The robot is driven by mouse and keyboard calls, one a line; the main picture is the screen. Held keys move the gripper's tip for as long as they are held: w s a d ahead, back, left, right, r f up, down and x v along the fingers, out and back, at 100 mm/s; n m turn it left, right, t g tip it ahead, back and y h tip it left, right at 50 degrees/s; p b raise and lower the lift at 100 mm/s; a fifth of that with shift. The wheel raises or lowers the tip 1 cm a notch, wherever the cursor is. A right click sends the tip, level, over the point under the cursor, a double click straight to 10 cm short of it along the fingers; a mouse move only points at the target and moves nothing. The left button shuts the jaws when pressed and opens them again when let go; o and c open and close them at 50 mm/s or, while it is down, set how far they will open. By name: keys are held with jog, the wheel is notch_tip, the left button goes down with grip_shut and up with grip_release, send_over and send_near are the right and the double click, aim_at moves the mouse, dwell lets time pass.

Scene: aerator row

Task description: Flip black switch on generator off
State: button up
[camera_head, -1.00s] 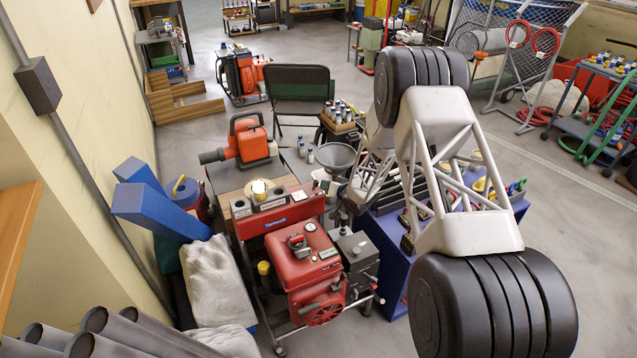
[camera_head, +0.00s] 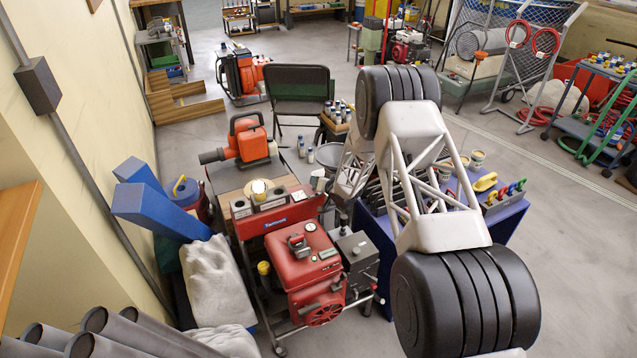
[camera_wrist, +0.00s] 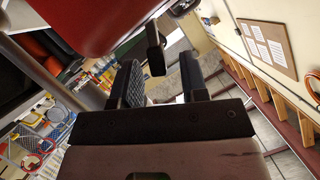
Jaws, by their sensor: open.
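The red generator (camera_head: 312,262) stands on a wheeled frame in the middle of the head view. A dark grey box (camera_head: 356,250) is on its right side. My gripper (camera_wrist: 160,66) is open in the wrist view, with nothing between its two dark fingers. A small black block-like part (camera_wrist: 155,48) shows just beyond the fingertips, below a rounded red surface (camera_wrist: 85,20). I cannot tell for sure whether this part is the black switch, or whether a finger touches it. In the head view my arm hides most of the gripper, and no switch can be made out.
A blue table (camera_head: 505,222) with tools is to the right. Blue beams (camera_head: 150,210) and a white sack (camera_head: 218,280) crowd the left. Open floor lies at the right.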

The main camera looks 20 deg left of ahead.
dwell(0.3)
grip_shut()
jog(key=shift+a, duration=0.15)
jog(key=shift+s+a+r+n+t+h, duration=0.15)
jog(key=shift+s+a+n+t+h, duration=0.2)
jog(key=shift+n, duration=0.35)
jog(key=shift+s+a+r+n+t+h, duration=0.1)
jog(key=shift+s+a+n+t+h, duration=0.2)
jog(key=shift+n, duration=0.4)
jog(key=shift+s+a+n+t+h, duration=0.25)
jog(key=shift+s+n+t+h, duration=0.15)
jog(key=shift+n, duration=0.3)
jog(key=shift+s+a+f+n+t+h, duration=0.2)
jog(key=shift+s+a+n+t+h, duration=0.2)
jog(key=shift+n, duration=0.45)
jog(key=shift+s+a+f+n+t+h, duration=0.15)
jog(key=shift+s+a+n+t+h, duration=0.2)
jog(key=shift+n, duration=0.5)
grip_release()
